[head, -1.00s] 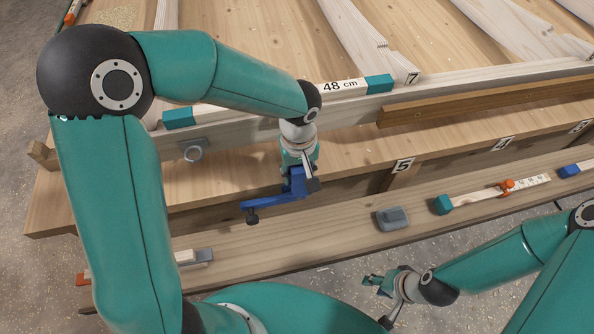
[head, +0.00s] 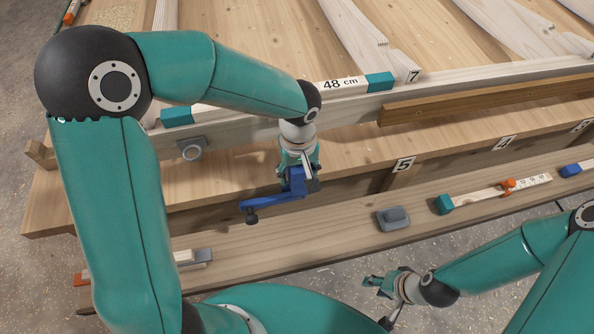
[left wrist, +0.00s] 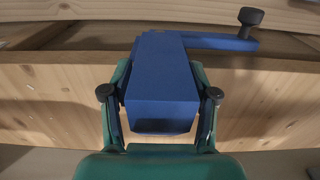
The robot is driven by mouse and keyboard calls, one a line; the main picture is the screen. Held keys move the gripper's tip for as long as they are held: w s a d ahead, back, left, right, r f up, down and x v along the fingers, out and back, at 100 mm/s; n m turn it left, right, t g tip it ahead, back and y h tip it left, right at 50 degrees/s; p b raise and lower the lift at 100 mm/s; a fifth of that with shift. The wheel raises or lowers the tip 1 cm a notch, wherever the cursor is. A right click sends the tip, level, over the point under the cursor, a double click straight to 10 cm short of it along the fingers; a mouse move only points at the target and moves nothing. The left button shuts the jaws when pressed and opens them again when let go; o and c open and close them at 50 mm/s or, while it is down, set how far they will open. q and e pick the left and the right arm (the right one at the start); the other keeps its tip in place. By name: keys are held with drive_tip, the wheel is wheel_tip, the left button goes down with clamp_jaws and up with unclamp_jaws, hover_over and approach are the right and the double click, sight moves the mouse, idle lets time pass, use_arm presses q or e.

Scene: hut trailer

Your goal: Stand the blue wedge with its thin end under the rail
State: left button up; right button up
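The blue wedge (head: 290,187) is a blue block with a side arm that ends in a black knob. My left gripper (head: 299,166) points down and is shut on its block. In the left wrist view both fingers press the sides of the blue wedge (left wrist: 163,90), and its arm reaches right to the knob. The wedge is in front of the bench's near edge, over the lower plank; I cannot tell its exact height. A long pale beam (head: 240,132), seemingly the rail, runs behind it. My right gripper (head: 384,283) is low at right, empty, its fingers apart.
A grey block (head: 393,218) and an orange-and-teal measuring stick (head: 480,196) lie on the lower plank (head: 330,236). A "48 cm" stick (head: 341,84) lies along the beam. A brown strip (head: 490,100) is fixed at right. A grey bracket (head: 191,149) sits at left.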

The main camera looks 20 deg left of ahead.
use_arm(q)
drive_tip(key=shift+o, duration=0.2)
wheel_tip(320, 180, up, 12)
idle(0.7)
